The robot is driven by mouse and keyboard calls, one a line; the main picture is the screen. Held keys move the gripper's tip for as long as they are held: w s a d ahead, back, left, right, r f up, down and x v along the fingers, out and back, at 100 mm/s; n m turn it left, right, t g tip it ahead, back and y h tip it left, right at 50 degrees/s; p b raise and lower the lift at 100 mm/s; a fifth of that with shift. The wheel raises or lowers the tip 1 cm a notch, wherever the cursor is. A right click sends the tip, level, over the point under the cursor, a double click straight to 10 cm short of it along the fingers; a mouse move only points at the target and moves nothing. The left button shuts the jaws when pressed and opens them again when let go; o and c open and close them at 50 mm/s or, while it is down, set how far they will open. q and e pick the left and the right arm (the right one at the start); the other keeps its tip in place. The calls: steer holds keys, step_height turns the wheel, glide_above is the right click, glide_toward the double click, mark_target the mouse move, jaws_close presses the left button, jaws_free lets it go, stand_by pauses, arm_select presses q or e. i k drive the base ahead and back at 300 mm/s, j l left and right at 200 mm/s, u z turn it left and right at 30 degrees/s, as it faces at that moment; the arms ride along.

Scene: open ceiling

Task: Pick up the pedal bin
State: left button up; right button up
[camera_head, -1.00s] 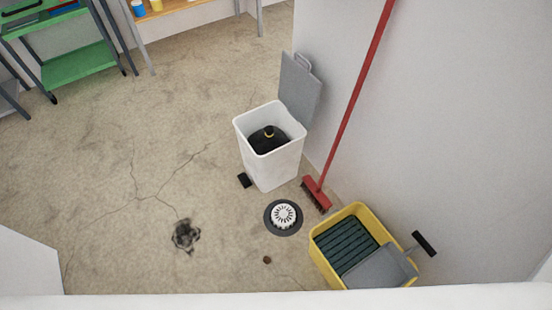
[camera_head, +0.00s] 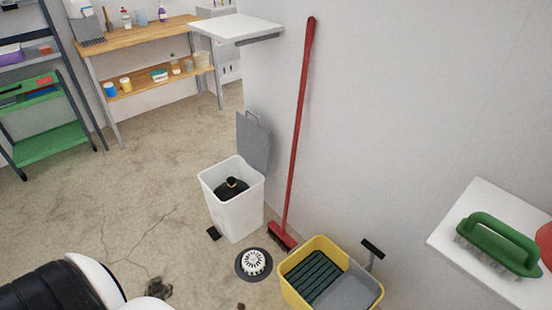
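The pedal bin (camera_head: 236,211) is a white, squarish bin standing upright on the floor against the wall. Its grey lid (camera_head: 254,144) is open and tilted up at the back. A black bag (camera_head: 231,189) with a yellow tie is inside, below the rim. A black pedal (camera_head: 213,233) sticks out at its front left. A black and white part of my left arm shows at the bottom left, apart from the bin. Neither gripper is in view.
A red broom (camera_head: 297,130) leans on the wall right of the bin. A round floor drain (camera_head: 253,263) and a yellow mop bucket (camera_head: 290,292) stand in front. A wall shelf (camera_head: 470,265) holds a green brush (camera_head: 497,243). Floor left of the bin is mostly clear, with a dark hole (camera_head: 159,289).

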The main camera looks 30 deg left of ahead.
mark_target(237, 218)
steer(key=i+j+z, duration=0.25)
steer(key=j, duration=0.95)
steer(key=j+z, duration=0.3)
steer(key=j, duration=0.9)
steer(key=k, duration=0.05)
